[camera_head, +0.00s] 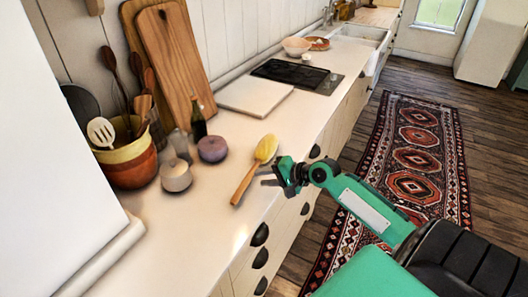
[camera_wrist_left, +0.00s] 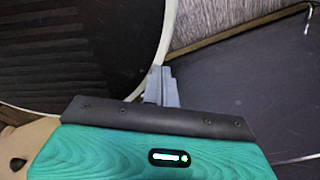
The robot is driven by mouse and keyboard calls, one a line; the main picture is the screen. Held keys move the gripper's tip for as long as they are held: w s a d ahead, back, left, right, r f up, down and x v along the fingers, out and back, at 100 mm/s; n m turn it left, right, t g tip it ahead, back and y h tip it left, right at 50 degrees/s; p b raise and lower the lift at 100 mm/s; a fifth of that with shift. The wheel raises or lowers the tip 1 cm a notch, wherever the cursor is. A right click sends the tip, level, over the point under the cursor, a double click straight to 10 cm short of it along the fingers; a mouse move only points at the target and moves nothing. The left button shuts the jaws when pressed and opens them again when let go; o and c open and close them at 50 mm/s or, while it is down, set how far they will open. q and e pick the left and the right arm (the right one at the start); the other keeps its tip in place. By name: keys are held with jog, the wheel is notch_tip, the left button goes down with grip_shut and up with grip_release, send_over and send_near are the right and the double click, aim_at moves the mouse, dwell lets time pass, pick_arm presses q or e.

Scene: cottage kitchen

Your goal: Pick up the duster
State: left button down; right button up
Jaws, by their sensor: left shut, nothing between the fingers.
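The duster (camera_head: 265,150) lies on the white counter, with a fluffy yellow head and a wooden handle pointing toward the near left. My right gripper (camera_head: 268,176) is at the counter's front edge, just right of the duster's handle. Its fingers point left toward the handle and appear spread, with nothing between them. I cannot tell its exact height above the counter. My left gripper (camera_wrist_left: 161,85) shows in the left wrist view, shut and empty, away from the duster. It is not in the head view.
On the counter (camera_head: 200,233) stand a utensil crock (camera_head: 130,165), a cream lidded pot (camera_head: 176,176), a purple pot (camera_head: 212,149), a dark bottle (camera_head: 198,121), a white board (camera_head: 254,95) and a black hob (camera_head: 290,73). Cutting boards (camera_head: 170,55) lean on the wall. A patterned rug (camera_head: 415,160) covers the floor.

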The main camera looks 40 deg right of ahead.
aim_at(249, 180)
jog(key=p+x, duration=0.1)
jog(key=x, duration=0.3)
jog(key=shift+a+f+p, duration=0.2)
jog(key=shift+a+p, duration=0.1)
jog(key=shift+w+a+f, duration=0.2)
jog(key=shift+w+f, duration=0.15)
jog(key=shift+w, duration=0.05)
grip_shut()
